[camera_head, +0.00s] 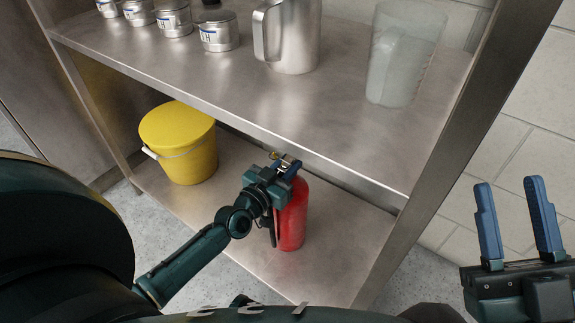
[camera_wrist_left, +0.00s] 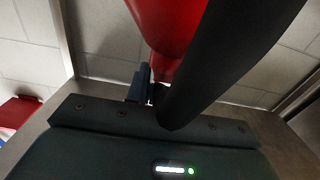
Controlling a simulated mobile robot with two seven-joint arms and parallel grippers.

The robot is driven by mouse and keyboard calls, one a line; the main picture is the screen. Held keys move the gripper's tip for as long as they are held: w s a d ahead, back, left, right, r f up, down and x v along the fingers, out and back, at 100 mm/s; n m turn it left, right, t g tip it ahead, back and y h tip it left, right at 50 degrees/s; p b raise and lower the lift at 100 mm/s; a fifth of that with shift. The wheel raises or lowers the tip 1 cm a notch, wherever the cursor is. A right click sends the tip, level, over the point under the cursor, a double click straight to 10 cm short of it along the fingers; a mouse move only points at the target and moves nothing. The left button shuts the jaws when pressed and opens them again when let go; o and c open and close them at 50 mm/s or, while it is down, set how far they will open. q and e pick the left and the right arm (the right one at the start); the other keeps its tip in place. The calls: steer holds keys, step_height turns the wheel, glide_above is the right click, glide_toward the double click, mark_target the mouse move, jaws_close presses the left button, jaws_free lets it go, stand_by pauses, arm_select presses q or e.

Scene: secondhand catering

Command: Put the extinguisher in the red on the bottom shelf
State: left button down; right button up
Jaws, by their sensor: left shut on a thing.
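The red extinguisher (camera_head: 292,215) is upright at the bottom shelf (camera_head: 345,238), right of its middle. I cannot tell whether its base touches the shelf. My left gripper (camera_head: 287,168) is shut on the extinguisher near its brass-coloured valve, just below the front edge of the upper shelf. In the left wrist view, the red body (camera_wrist_left: 165,25) and the black hose (camera_wrist_left: 225,65) show close up, with a blue finger (camera_wrist_left: 140,82) beside them; the grip itself is partly hidden. My right gripper (camera_head: 515,205) is open and empty at the right, outside the rack.
A yellow bucket (camera_head: 180,145) with a lid stands on the bottom shelf at the left. The upper shelf (camera_head: 330,115) holds several tins (camera_head: 218,32), a metal jug (camera_head: 290,38) and a clear pitcher (camera_head: 400,60). A metal post (camera_head: 455,130) bounds the rack at the right.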

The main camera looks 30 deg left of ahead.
arm_select(q)
steer(key=c, duration=1.6)
jaws_free()
steer(key=o, duration=0.4)
arm_select(e)
steer(key=shift+r, duration=0.1)
arm_select(q)
steer(key=shift+r, duration=0.15)
steer(key=shift+s, duration=0.35)
steer(key=s+a+p, duration=0.1)
steer(key=s+p, duration=0.2)
steer(key=s, duration=0.8)
steer(key=shift+a+p, duration=0.3)
steer(key=shift+a, duration=0.05)
arm_select(e)
steer(key=f+m+h, duration=0.1)
steer(key=f+m+g+h, duration=0.1)
steer(key=f, duration=0.1)
steer(key=f+m+h, duration=0.1)
steer(key=shift+s+a+f+m+h, duration=0.2)
steer(key=shift+s+f+m+h, duration=0.1)
steer(key=shift+s+m+h, duration=0.1)
arm_select(q)
steer(key=shift+s, duration=0.1)
